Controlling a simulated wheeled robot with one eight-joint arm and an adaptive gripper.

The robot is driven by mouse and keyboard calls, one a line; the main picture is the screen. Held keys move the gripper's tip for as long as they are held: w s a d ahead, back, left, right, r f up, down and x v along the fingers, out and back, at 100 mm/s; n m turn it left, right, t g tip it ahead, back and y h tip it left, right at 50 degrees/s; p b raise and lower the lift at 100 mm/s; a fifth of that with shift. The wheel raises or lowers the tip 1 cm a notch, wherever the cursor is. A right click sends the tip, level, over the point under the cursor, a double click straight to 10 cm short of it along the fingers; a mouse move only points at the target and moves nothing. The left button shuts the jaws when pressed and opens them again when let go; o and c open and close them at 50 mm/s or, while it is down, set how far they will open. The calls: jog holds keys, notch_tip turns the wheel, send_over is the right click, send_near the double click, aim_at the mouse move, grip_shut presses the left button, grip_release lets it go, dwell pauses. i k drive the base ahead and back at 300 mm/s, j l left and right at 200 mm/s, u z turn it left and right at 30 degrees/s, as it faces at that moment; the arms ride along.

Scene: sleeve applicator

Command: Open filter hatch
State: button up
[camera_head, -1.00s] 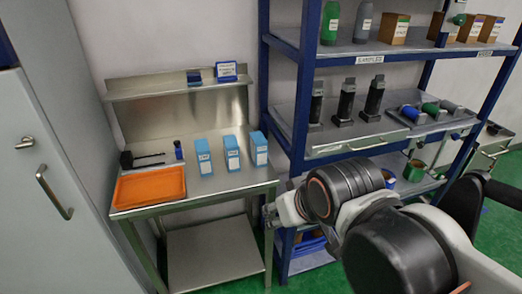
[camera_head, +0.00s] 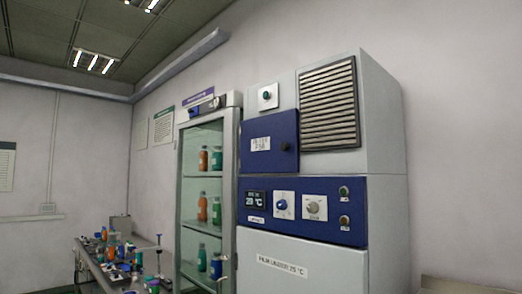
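The filter hatch (camera_head: 270,143) is a dark blue square panel with a white label that seems to read "FILTER" and a small dark round knob near its right edge. It sits flush and closed on the upper front of a tall grey cabinet (camera_head: 385,130), left of a louvred vent grille (camera_head: 329,105). My gripper is not in this view, and neither is my arm.
Below the hatch is a blue control panel (camera_head: 300,230) with a display, knobs and buttons. A glass-front cabinet (camera_head: 207,170) with several bottles stands to the left. A cluttered bench (camera_head: 98,274) is at lower left. Wall shows at right.

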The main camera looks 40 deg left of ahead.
aim_at(269, 144)
jog(key=u, duration=1.55)
